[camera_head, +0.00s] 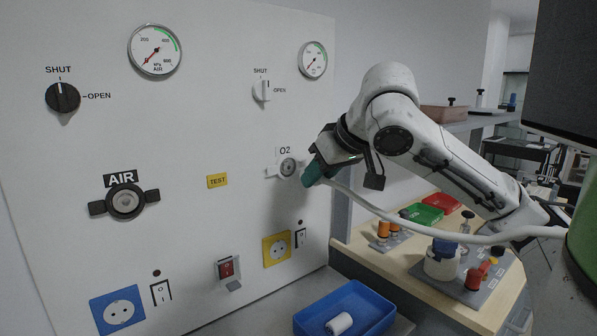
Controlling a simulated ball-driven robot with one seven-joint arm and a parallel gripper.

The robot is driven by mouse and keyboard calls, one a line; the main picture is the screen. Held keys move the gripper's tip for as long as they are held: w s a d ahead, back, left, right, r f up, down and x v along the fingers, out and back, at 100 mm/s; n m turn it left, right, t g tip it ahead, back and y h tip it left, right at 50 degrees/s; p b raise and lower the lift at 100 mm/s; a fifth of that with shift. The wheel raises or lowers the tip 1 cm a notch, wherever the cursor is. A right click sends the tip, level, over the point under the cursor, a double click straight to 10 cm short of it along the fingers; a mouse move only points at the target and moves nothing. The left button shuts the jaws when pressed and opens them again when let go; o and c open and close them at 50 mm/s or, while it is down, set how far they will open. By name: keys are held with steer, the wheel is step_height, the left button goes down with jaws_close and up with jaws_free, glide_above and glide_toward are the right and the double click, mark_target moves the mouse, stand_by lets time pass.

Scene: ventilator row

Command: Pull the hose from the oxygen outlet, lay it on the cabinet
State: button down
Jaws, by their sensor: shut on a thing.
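The oxygen outlet (288,168), marked O2, is on the white wall panel, and its round face shows uncovered. My gripper (322,168) is just right of it, shut on the teal end of the hose (313,174). The teal end appears clear of the outlet's face, but the exact gap cannot be told. The white hose (400,222) hangs from it in a curve and runs right, below my arm. The fingertips are partly hidden. A grey cabinet top (398,328) shows low in front of the panel; whether this or the wooden-topped unit is the task's cabinet is unclear.
A blue tray (384,318) holding a white roll (339,323) stands below the outlet. The wooden top (408,262) at right carries green (422,214) and red (442,203) trays and several fittings. The AIR outlet (125,201) is far left on the panel.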

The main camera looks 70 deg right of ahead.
steer(key=shift+s+a+p, duration=0.2)
steer(key=shift+s+a, duration=0.35)
steer(key=shift+s, duration=0.3)
steer(key=shift+s+a+p, duration=0.15)
steer(key=shift+s+a, duration=0.35)
steer(key=shift+s, duration=0.35)
